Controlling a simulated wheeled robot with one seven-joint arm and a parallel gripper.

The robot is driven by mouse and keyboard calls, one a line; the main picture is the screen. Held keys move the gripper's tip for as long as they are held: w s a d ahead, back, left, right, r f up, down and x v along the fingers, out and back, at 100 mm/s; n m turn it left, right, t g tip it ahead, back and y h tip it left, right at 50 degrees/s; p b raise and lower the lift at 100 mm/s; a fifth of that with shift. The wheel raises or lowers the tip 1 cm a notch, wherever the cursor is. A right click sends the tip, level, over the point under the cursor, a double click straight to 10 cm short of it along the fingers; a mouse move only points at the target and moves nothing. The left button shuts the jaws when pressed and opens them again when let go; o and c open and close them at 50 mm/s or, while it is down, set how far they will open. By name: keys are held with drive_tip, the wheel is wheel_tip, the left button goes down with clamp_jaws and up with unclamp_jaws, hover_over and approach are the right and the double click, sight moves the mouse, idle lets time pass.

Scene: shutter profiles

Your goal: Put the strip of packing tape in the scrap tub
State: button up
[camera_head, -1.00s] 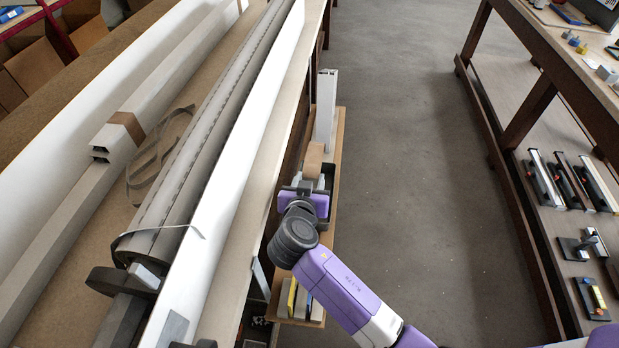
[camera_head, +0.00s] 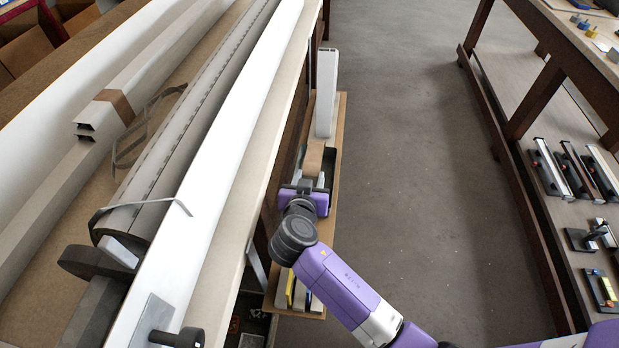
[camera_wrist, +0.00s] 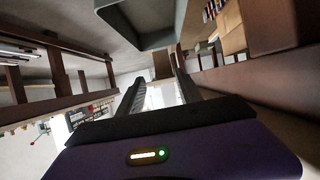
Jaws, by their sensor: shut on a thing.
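The strip of packing tape (camera_head: 314,157) is a short brown piece at the far end of my gripper (camera_head: 311,178). In the wrist view the brown strip (camera_wrist: 162,65) shows between the two dark fingertips of my gripper (camera_wrist: 160,78), which is shut on it. The scrap tub (camera_head: 327,181) is a dark grey open box on the narrow board beside the bench. My gripper and the strip hide much of it. Its grey wall (camera_wrist: 160,38) shows at the top of the wrist view, close to the strip. I cannot tell whether the strip touches the tub.
A white profile (camera_head: 326,95) stands on the board just beyond the strip. The long bench on the left holds grey and white profiles, and another brown tape band (camera_head: 117,104) wraps one bundle. A shelved bench (camera_head: 515,120) stands right. The grey floor between is clear.

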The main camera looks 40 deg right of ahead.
drive_tip(key=o, duration=1.4)
drive_tip(key=v, duration=0.8)
drive_tip(key=shift+r, duration=0.1)
